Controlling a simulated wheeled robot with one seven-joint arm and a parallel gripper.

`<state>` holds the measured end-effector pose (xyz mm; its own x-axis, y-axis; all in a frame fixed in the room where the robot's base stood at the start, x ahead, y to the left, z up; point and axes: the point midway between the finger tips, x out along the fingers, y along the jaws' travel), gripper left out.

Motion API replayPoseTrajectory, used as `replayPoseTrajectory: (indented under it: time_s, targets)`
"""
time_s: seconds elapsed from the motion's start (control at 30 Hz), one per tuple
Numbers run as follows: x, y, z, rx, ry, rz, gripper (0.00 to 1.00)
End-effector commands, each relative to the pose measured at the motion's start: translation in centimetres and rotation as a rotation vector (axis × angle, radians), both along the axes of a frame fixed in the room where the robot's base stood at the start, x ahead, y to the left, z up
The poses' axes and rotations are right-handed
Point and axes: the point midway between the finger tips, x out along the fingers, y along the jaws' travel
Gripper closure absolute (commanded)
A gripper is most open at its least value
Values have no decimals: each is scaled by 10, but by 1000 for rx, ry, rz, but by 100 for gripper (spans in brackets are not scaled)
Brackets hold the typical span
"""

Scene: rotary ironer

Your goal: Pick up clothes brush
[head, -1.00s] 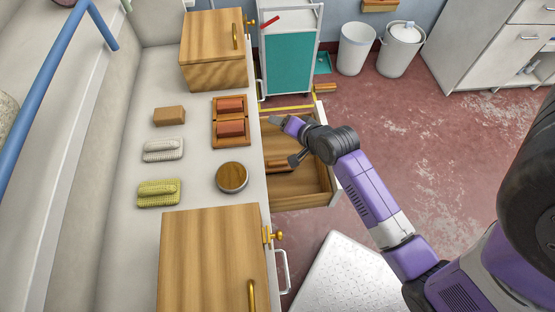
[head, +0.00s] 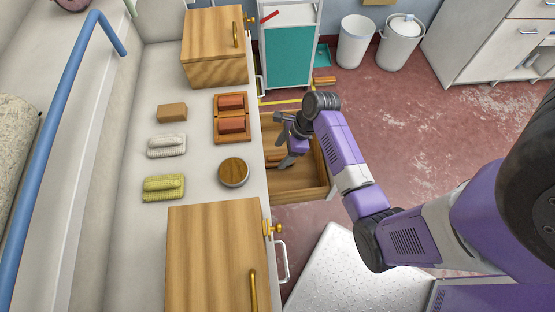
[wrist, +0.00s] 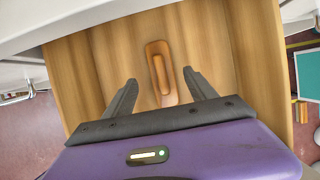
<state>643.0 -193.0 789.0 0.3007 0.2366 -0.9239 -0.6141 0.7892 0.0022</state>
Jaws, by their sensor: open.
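The clothes brush (wrist: 161,72) is a brown wooden brush with a raised grip along its top. It lies on the floor of the open wooden drawer (head: 305,181). In the wrist view it shows between and just beyond my two fingertips. My gripper (wrist: 159,82) is open and empty, with one finger to each side of the brush's line. In the head view my gripper (head: 286,142) reaches down over the drawer and partly hides the brush (head: 273,161). I cannot tell the exact height left between fingertips and brush.
The drawer's wooden walls (wrist: 268,60) surround the gripper closely. A teal-fronted cart (head: 290,59) stands behind.

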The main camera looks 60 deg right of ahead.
Motion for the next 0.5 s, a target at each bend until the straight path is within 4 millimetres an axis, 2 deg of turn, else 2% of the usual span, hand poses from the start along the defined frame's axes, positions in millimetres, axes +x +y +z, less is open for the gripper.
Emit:
replayPoseTrajectory:
  time_s: [0.3,0.5]
  targets:
    - [12,6,-38,0,0,1,35]
    - [14,8,-44,-3,-1,1,35]
